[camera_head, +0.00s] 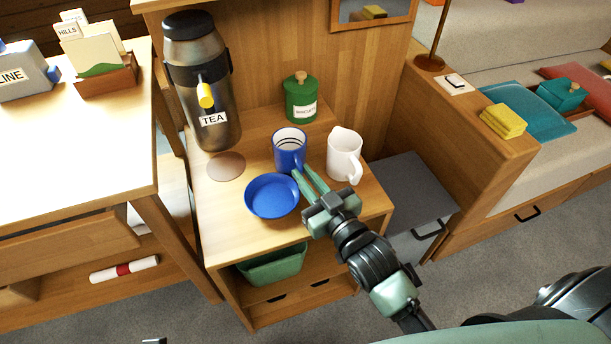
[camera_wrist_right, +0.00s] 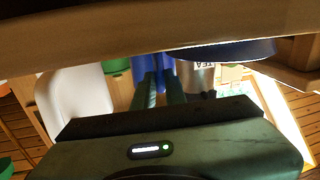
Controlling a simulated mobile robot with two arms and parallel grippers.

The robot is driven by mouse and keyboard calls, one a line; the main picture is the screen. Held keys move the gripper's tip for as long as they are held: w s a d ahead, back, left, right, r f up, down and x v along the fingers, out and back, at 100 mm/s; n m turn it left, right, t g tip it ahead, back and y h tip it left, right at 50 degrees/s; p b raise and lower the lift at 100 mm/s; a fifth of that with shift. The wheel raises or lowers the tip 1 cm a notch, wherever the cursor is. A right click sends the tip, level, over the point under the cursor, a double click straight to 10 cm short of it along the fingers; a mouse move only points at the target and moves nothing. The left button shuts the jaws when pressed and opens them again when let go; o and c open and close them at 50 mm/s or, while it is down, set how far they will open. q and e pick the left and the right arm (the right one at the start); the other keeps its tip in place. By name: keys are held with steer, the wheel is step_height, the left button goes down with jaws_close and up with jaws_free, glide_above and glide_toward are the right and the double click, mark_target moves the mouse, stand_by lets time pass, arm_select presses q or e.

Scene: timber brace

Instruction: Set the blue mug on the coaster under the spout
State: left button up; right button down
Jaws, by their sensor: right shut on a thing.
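The blue mug (camera_head: 289,152) stands upright, at or just above the wooden cabinet top. My right gripper (camera_head: 300,173) is shut on it at its near side; whether on the handle or the wall I cannot tell. The mug (camera_wrist_right: 147,66) also shows between the fingers in the right wrist view. The round brown coaster (camera_head: 226,167) lies bare to the left of the mug, in front of the tea urn (camera_head: 207,103).
A blue bowl (camera_head: 271,196) sits close in front of the mug and coaster. The cabinet top between coaster and blue mug is clear.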

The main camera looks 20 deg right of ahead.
steer(key=c, duration=1.5)
jaws_free()
steer(key=shift+o, duration=0.2)
